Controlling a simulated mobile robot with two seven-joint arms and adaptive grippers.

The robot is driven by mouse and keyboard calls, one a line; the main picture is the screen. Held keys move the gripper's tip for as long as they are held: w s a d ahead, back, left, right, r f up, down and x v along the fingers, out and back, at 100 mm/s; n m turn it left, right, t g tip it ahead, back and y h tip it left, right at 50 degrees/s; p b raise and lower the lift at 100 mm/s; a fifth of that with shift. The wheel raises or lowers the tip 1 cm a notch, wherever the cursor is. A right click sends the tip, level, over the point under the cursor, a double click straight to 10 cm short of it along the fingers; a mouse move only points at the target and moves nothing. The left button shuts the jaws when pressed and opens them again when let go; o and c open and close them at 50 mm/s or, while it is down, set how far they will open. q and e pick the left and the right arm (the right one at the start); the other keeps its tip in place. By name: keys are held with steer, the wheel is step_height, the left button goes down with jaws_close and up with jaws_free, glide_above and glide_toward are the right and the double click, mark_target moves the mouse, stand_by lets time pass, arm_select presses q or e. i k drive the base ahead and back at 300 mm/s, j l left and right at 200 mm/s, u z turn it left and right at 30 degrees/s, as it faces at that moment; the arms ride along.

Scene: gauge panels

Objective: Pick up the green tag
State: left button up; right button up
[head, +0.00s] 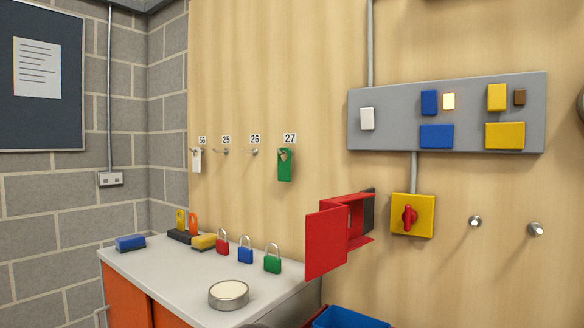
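The green tag (284,167) hangs on the wooden wall, under the number plate 27 (290,138). It is a flat green piece with a hole near its top, and it hangs upright. A white tag (196,160) hangs to its left under number 56. The hooks under 25 (222,151) and 26 (252,152) carry no tag. Neither of my grippers shows clearly in the head view.
A cabinet top (165,265) below holds red, blue and green padlocks (272,261), sponges and a round tin (229,294). A red box with an open door (325,243) juts out right of the tag. A yellow switch (412,216) is further right.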

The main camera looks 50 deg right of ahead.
mark_target(283, 168)
steer(key=i+j+z, duration=0.1)
steer(key=i+z, duration=0.15)
steer(key=z, duration=0.2)
steer(key=i+j+z, duration=0.25)
steer(key=z, duration=0.2)
steer(key=i+j+z, duration=0.2)
steer(key=z, duration=0.25)
steer(key=i+j+z, duration=0.1)
steer(key=j+z, duration=0.55)
steer(key=z, duration=0.25)
steer(key=k+j+z, duration=0.1)
steer(key=z, duration=0.3)
